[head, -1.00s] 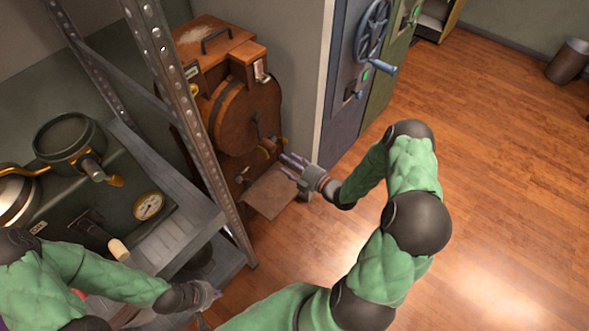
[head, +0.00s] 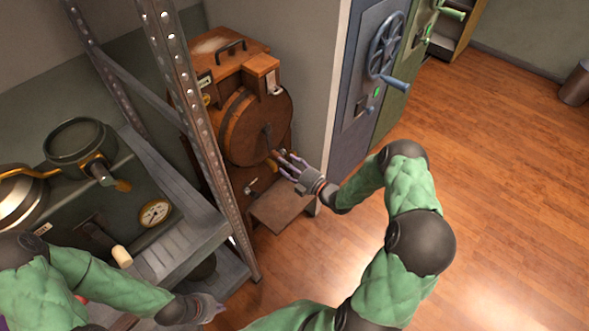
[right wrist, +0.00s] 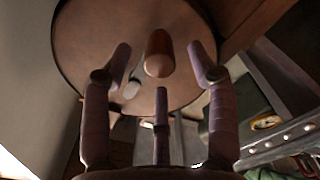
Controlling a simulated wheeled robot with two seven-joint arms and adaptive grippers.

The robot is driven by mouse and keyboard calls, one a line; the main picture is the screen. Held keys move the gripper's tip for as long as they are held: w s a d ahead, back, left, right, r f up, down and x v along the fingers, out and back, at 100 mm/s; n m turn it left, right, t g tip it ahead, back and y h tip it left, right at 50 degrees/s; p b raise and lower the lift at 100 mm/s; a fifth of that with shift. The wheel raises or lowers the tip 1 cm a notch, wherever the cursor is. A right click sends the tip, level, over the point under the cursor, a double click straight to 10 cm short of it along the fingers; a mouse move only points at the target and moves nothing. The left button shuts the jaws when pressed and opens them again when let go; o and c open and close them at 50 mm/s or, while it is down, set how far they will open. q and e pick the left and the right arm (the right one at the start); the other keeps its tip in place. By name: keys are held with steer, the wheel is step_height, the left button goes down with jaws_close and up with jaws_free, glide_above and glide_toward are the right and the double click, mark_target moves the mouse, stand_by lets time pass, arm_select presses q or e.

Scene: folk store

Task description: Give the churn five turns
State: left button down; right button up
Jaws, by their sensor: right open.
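The churn (head: 232,124) is a wooden drum in a brown wooden cabinet behind the shelf post in the head view. A small dark crank (head: 267,136) is on its round front face. My right gripper (head: 283,160) is at the lower right of that face. In the right wrist view the open gripper (right wrist: 161,72) has its fingers spread around a rounded wooden knob (right wrist: 158,54), with gaps visible on both sides. The round wooden face (right wrist: 82,38) is behind it. My left gripper (head: 213,307) is low in the head view, away from the churn; its fingers are too small to judge.
A metal shelf (head: 187,232) with a gauge (head: 154,213) and pans stands left, its post (head: 196,120) close beside the churn. A wooden ledge (head: 281,208) is below the drum. A blue door with a handwheel (head: 386,45) is right. The wooden floor at right is clear.

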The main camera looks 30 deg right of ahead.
steer(key=shift+x, duration=1.85)
steer(key=shift+w, duration=0.1)
steer(key=c, duration=0.9)
steer(key=shift+c, duration=0.2)
